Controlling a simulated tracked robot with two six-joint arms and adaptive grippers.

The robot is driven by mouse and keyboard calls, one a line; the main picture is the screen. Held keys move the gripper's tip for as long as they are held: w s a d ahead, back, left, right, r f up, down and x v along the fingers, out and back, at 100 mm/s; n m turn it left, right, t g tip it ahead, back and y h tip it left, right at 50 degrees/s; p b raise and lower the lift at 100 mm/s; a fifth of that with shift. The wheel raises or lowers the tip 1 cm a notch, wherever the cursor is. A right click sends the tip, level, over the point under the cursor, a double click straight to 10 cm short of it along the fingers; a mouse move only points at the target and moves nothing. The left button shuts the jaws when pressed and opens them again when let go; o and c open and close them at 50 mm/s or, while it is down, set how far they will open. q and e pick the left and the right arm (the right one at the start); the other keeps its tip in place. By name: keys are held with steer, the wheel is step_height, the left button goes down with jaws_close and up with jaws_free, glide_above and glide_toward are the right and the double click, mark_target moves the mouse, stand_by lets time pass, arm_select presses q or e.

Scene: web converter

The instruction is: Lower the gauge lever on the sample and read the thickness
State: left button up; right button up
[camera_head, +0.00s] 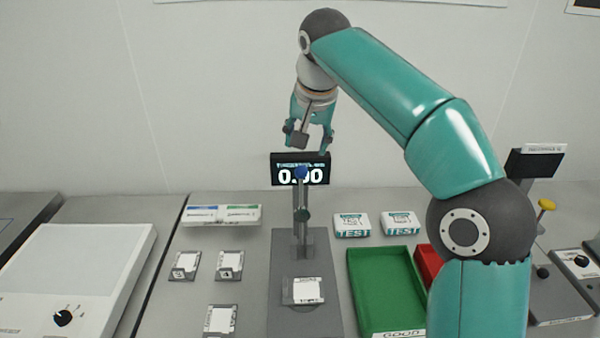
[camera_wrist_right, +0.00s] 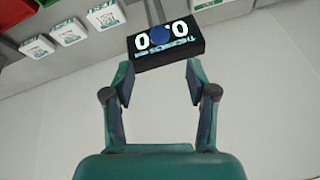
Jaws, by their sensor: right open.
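The thickness gauge stands at the middle of the bench, with a black display (camera_head: 318,173) that seems to read 0.00, one digit partly covered. A blue ball knob (camera_head: 301,173) sits on the lever in front of the display. A white sample (camera_head: 303,290) lies on the gauge base under the column. My right gripper (camera_head: 309,143) is open and empty, above the display and apart from the knob. In the right wrist view the open fingers (camera_wrist_right: 159,82) point towards the display (camera_wrist_right: 185,46) and the blue knob (camera_wrist_right: 160,36). My left gripper is out of view.
A green tray (camera_head: 384,255) and a red tray (camera_head: 427,262) lie right of the gauge. Two white TEST packs (camera_head: 352,226) stand behind the green tray. Small labelled sample holders (camera_head: 184,266) lie left. My right arm crosses above the right side.

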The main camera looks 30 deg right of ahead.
mark_target(302, 168)
steer(key=x, duration=1.1)
steer(key=shift+w, duration=0.15)
steer(key=shift+f, duration=0.4)
jaws_close()
